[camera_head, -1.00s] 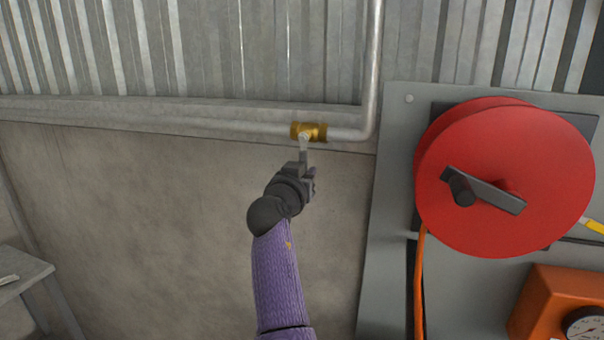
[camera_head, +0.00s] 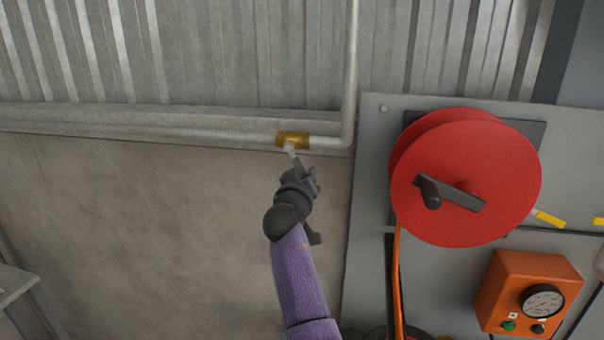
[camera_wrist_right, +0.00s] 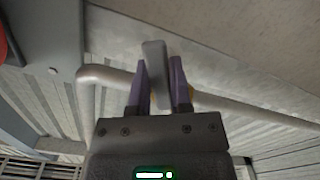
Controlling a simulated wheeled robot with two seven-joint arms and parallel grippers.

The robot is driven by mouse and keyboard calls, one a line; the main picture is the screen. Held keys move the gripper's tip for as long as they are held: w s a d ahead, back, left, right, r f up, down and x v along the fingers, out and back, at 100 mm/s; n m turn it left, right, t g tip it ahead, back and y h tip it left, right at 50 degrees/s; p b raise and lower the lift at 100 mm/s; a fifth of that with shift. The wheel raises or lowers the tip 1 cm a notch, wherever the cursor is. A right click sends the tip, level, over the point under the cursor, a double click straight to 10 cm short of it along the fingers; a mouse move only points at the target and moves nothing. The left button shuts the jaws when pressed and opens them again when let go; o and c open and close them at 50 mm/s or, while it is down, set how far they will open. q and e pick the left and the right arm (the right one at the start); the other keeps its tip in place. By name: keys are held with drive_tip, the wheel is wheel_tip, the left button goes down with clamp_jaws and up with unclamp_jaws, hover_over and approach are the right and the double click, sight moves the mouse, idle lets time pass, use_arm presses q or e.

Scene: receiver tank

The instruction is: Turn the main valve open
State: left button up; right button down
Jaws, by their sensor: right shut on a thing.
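The main valve has a brass body (camera_head: 293,140) set in a horizontal grey pipe on the wall, in the middle of the head view. Its light grey lever (camera_head: 291,152) hangs below the body, slanting slightly down to the right. My right gripper (camera_head: 298,168) reaches up from below and is shut on this lever. In the right wrist view, the grey lever (camera_wrist_right: 154,75) stands between the two purple-sided fingers of my right gripper (camera_wrist_right: 159,75). The fingers hide most of the brass body there. My left gripper is not in view.
A large red hose reel (camera_head: 465,178) with a black crank is mounted on a grey panel (camera_head: 367,220) to the right. An orange gauge box (camera_head: 500,290) is below it. The pipe (camera_head: 352,70) bends upward right of the valve. Wall left of my arm is clear.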

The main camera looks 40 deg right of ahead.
idle(0.4)
drive_tip(key=c, duration=0.5)
unclamp_jaws()
drive_tip(key=shift+c, duration=0.2)
drive_tip(key=shift+s, duration=0.1)
drive_tip(key=v, duration=1)
drive_tip(key=shift+b, duration=0.4)
